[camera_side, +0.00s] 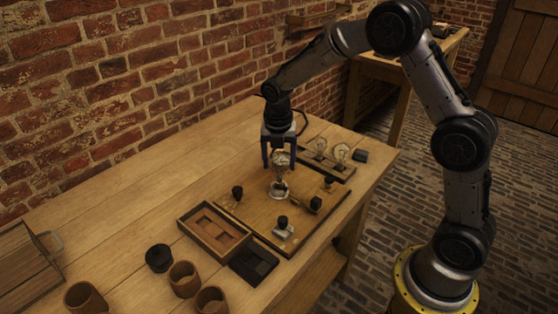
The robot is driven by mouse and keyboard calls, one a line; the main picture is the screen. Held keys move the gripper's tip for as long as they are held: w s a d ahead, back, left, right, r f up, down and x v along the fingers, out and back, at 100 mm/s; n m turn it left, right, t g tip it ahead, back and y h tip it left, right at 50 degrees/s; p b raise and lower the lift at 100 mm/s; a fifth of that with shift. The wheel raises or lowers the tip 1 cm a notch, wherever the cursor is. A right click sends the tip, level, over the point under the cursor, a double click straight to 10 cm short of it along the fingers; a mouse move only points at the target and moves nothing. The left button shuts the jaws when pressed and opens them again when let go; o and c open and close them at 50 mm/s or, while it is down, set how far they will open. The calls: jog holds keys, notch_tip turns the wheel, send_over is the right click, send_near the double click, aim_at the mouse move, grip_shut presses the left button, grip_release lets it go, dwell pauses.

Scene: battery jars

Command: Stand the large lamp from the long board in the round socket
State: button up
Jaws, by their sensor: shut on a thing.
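My gripper (279,165) is shut on a clear glass lamp (281,158), holding it by the bulb from above. The lamp looks upright. Directly beneath it is the round socket (279,192), a pale, shiny fitting on the square wooden board (250,212). The lamp's lower end is at or just above the socket; I cannot tell whether it is seated. The long board (341,174) lies behind and to the right, with two clear lamps (320,147) (341,154) on it.
Black-knobbed fittings (237,192) (283,224) and a dark lever piece (315,204) stand on the square board around the socket. An open wooden tray (214,232), a black slab (253,263) and brown jars (183,278) lie nearer. The table's left rear is clear.

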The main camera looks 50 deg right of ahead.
jog(key=shift+f, duration=0.55)
dwell(0.4)
jog(key=o, duration=1.3)
jog(key=shift+c, duration=0.2)
jog(key=shift+s+a+r, duration=0.1)
jog(key=shift+a+r, duration=0.1)
jog(key=shift+r, duration=1.6)
jog(key=shift+s+a+r, duration=0.15)
jog(key=shift+r, duration=1.7)
jog(key=shift+s+a+r, duration=0.1)
jog(key=shift+a+r, duration=0.1)
jog(key=shift+r, duration=1.6)
